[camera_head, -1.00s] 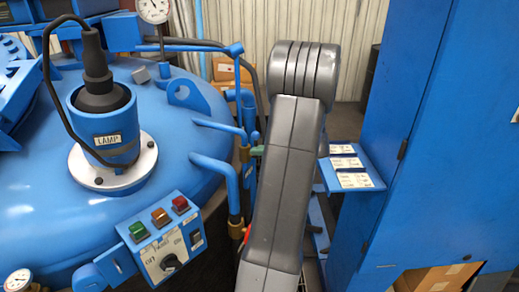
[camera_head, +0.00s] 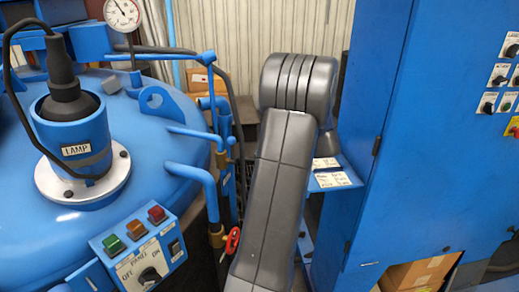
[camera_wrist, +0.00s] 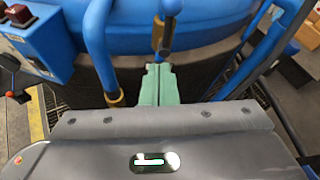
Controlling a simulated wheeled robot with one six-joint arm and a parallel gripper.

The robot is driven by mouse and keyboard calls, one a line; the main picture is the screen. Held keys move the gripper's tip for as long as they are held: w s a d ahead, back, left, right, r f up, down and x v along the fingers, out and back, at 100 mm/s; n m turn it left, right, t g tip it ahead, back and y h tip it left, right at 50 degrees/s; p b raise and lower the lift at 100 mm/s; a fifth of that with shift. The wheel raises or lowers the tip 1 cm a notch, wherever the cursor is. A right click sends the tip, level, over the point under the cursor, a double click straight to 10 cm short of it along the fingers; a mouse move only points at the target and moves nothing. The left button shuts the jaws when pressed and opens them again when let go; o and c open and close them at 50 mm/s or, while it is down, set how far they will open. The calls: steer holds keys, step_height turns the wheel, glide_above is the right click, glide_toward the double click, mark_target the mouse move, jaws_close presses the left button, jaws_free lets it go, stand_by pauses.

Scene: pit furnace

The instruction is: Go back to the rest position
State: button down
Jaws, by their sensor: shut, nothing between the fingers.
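My gripper (camera_wrist: 158,72) shows in the wrist view as two pale green fingers pressed together, with nothing between them. They point at a blue pipe with a brass fitting on the furnace's side; I cannot tell whether they touch it. In the head view my grey arm stands upright in the middle and hides the gripper.
The blue furnace lid (camera_head: 175,115) with the lamp housing (camera_head: 76,140) and a control panel (camera_head: 143,248) is left of my arm. Pipes and a red valve handle (camera_head: 232,241) are close beside it. A small shelf with labels (camera_head: 333,181) and a blue cabinet (camera_head: 420,130) stand right.

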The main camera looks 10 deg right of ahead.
steer(key=a+f, duration=0.6)
steer(key=a, duration=0.5)
steer(key=shift+s+f+b, duration=0.2)
steer(key=shift+s+b, duration=0.1)
steer(key=shift+s, duration=0.05)
steer(key=shift+r, duration=0.2)
